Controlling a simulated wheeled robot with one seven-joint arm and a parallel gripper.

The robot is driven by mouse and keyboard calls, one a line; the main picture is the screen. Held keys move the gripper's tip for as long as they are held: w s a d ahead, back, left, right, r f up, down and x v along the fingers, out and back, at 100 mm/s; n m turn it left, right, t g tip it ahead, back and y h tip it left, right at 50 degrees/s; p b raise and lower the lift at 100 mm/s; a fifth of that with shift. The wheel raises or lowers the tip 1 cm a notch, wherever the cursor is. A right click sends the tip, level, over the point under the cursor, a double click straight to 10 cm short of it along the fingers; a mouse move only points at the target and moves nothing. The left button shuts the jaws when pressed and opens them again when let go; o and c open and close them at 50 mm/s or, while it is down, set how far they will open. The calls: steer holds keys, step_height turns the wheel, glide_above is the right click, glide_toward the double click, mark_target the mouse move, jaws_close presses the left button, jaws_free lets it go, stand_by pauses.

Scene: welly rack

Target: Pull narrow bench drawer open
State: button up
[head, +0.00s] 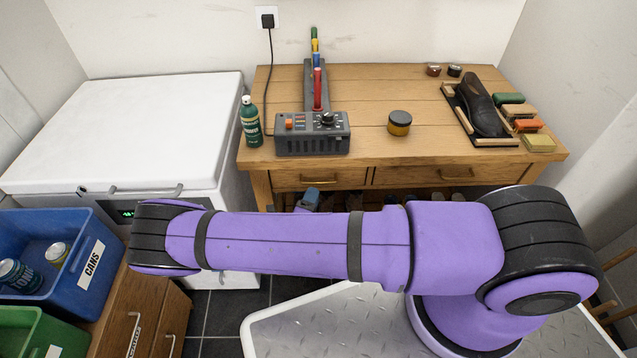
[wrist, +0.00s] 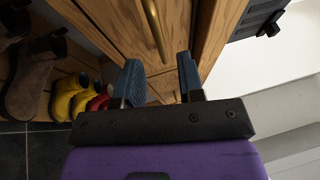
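The wooden bench (head: 365,100) has two drawers side by side in the head view. The narrow drawer (head: 345,178) is the left one; its front looks shut, with a brass handle (head: 318,180). In the wrist view a brass bar handle (wrist: 154,28) runs up the wooden drawer front (wrist: 118,25), ahead of my fingers. My gripper (wrist: 160,82) is open and empty, with a blue fingertip on each side and the handle beyond the gap, not between the tips. In the head view, a blue fingertip (head: 310,198) shows just below the narrow drawer; my arm hides the rest.
The wide drawer (head: 450,175) is on the right. A white chest freezer (head: 130,125) stands close on the left. Boots and shoes (wrist: 65,95) sit under the bench. A grey radio-like box (head: 312,135), green bottle (head: 250,122) and round tin (head: 399,123) stand on the bench top.

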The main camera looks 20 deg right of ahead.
mark_target(319, 182)
steer(key=shift+x, duration=2.9)
jaws_close()
